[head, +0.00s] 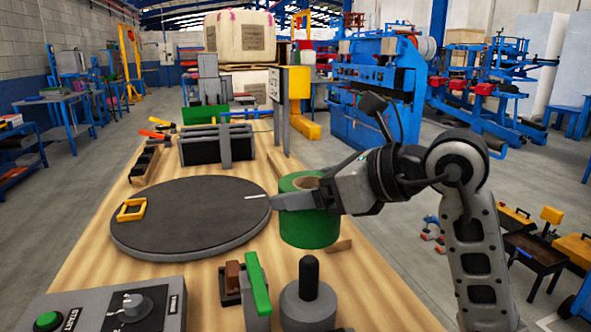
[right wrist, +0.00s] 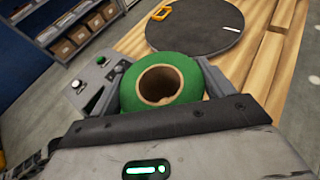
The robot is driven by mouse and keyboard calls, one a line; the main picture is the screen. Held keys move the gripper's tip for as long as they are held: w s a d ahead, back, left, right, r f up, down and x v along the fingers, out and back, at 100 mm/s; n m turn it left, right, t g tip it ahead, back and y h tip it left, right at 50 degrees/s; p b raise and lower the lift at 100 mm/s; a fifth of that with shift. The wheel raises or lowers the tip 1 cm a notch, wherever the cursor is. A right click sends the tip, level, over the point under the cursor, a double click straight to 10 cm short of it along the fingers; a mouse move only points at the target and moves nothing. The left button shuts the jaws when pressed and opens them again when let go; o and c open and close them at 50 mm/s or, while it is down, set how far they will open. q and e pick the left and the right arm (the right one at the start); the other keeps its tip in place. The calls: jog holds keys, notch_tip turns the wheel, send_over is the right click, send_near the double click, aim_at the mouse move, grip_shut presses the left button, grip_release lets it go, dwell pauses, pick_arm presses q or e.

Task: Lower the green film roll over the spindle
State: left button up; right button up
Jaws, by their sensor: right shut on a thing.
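The green film roll (head: 308,232) has a brown cardboard core and hangs about upright above the bench. My right gripper (head: 296,201) is shut on it from the right side, with a finger across its front. The right wrist view shows the roll (right wrist: 188,72) between the fingers, its open core facing the camera. The spindle (head: 308,275) is a black round-topped post on a round grey base. In the head view it appears just below the roll, and a gap shows between them. The spindle is not seen in the right wrist view. My left gripper is out of view.
A dark turntable (head: 190,228) with a yellow square frame (head: 131,210) lies left of the roll. A green lever (head: 257,283) stands close left of the spindle. A control box (head: 105,308) is at the front left. Bare wood (head: 385,298) lies right of the spindle.

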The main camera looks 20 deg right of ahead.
aim_at(308, 259)
jog(key=shift+w+f, duration=0.15)
jog(key=shift+w, duration=0.3)
jog(key=f+b, duration=0.3)
jog(key=shift+s+f, duration=0.1)
jog(key=shift+s, duration=0.2)
notch_tip(308, 259, down, 5)
jog(key=b, duration=0.4)
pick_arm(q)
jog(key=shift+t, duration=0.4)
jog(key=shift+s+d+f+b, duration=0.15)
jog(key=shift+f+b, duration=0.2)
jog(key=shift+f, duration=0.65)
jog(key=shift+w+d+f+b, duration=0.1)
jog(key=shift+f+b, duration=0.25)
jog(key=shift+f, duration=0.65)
pick_arm(e)
jog(key=shift+f, duration=0.7)
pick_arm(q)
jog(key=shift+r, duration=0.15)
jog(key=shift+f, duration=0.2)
pick_arm(e)
jog(key=o, duration=1.1)
